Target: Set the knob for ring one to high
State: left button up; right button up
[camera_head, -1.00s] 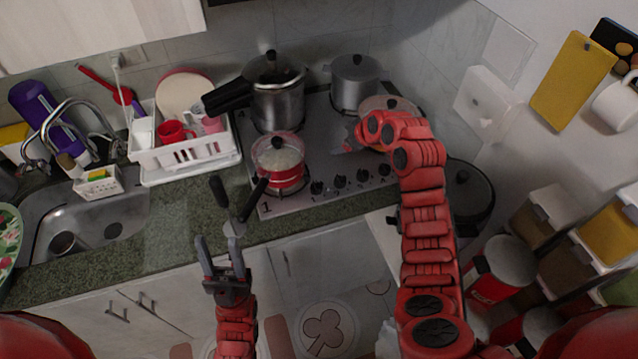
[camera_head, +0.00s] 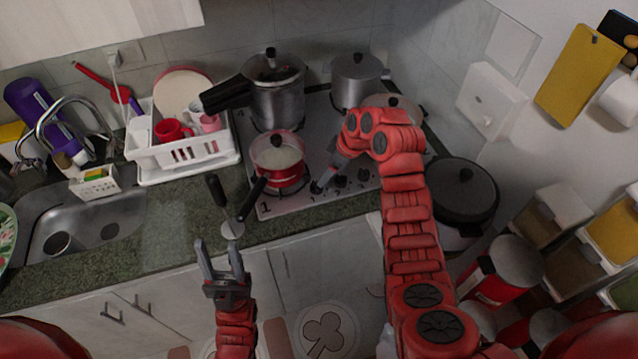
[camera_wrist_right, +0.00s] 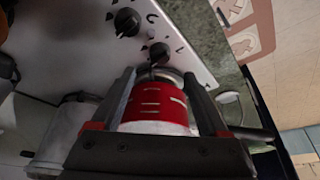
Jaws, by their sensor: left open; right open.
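The stove (camera_head: 282,205) has a row of black knobs along its front edge. A "1" is printed at its front left corner, by the red pot (camera_head: 280,180). My right gripper (camera_head: 321,185) reaches down at the leftmost knob and partly hides it. Other knobs (camera_head: 340,181) show to its right. In the right wrist view, my open right gripper (camera_wrist_right: 160,78) has a knob (camera_wrist_right: 158,50) just ahead of and between its fingertips; I cannot tell whether they touch. Another knob (camera_wrist_right: 127,21) lies beyond. My left gripper (camera_head: 219,255) is open and empty, in front of the counter.
The red pot also shows behind the fingers in the right wrist view (camera_wrist_right: 155,105). A pressure cooker (camera_head: 277,105) and a steel pot (camera_head: 355,82) stand at the back. A dark lidded pot (camera_head: 462,192) stands right of the stove. A dish rack (camera_head: 183,155) stands left.

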aim_at(316, 187)
jog(key=p+x, duration=0.2)
jog(key=x, duration=0.4)
jog(key=shift+w+a+f, duration=0.1)
jog(key=shift+x, duration=0.85)
grip_shut()
jog(key=shift+f, duration=0.1)
